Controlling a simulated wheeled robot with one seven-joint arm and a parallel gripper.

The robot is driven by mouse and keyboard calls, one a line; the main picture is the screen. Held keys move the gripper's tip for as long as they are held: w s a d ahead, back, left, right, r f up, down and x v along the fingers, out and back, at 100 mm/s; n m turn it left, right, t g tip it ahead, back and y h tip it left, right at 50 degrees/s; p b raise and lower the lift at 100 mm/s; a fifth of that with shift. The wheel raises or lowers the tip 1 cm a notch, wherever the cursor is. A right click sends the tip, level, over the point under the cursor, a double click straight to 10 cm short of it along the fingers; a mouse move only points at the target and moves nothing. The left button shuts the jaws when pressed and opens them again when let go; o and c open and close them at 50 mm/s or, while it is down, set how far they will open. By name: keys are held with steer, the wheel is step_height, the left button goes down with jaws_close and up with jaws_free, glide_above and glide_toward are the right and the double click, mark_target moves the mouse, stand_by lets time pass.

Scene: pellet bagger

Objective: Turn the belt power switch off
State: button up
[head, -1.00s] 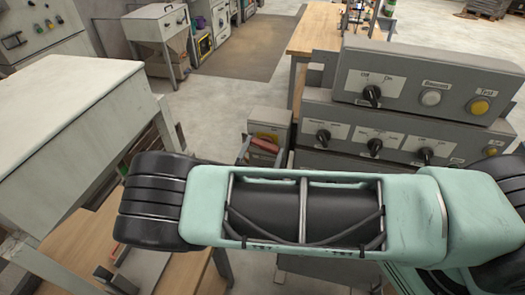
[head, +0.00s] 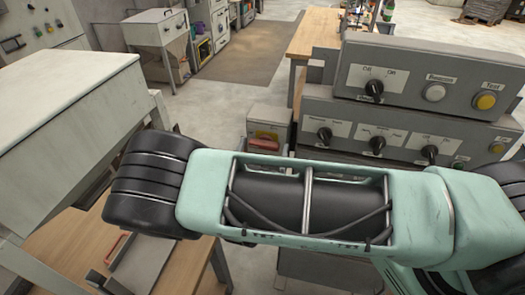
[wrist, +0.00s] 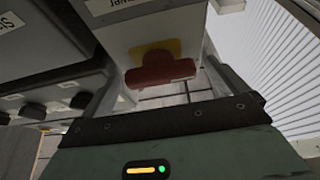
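A grey box (head: 270,121) stands left of the control panels in the head view. Its front has a yellow plate (head: 267,134) with a red handle (head: 264,144), which I take to be the belt power switch. In the wrist view the red handle (wrist: 160,72) lies roughly crosswise on the yellow plate (wrist: 156,48). A label on the box is cut off by the picture edge. My gripper (wrist: 163,88) is open, with a grey finger on each side of the handle. I cannot tell whether either finger touches it. My arm hides the gripper in the head view.
Grey panels with black knobs (head: 376,88), a white button (head: 435,92) and a yellow button (head: 485,101) stand right of the box. A pale cabinet (head: 70,95) is at left. A wooden table (head: 316,40) stands behind.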

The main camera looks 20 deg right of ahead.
steer(key=b+v, duration=0.8)
steer(key=v, duration=0.9)
steer(key=shift+s, duration=0.2)
steer(key=shift+a+f, duration=0.1)
